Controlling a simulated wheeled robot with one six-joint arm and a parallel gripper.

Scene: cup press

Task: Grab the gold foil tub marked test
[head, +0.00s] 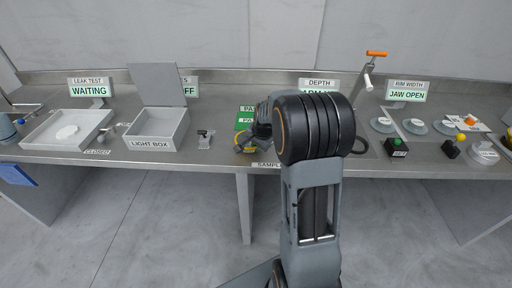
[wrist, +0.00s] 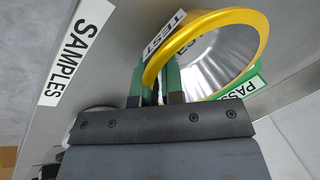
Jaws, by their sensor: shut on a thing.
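The gold foil tub (wrist: 215,60) has a yellow-gold rim and a silver inside, with a white TEST label (wrist: 163,35) at its rim in the wrist view. My gripper (wrist: 155,82) has green fingers, one on each side of the tub's wall near the label, and is shut on it. In the head view my arm covers most of this spot, and only a small yellow bit shows by the gripper. I cannot tell whether the tub rests on the bench or is lifted.
A SAMPLES label (wrist: 75,52) lies along the bench edge, and a green PASS label (wrist: 238,85) is beside the tub. A light box (head: 157,130) and a white tray (head: 66,132) stand to the left. Gauges and discs (head: 383,124) stand to the right.

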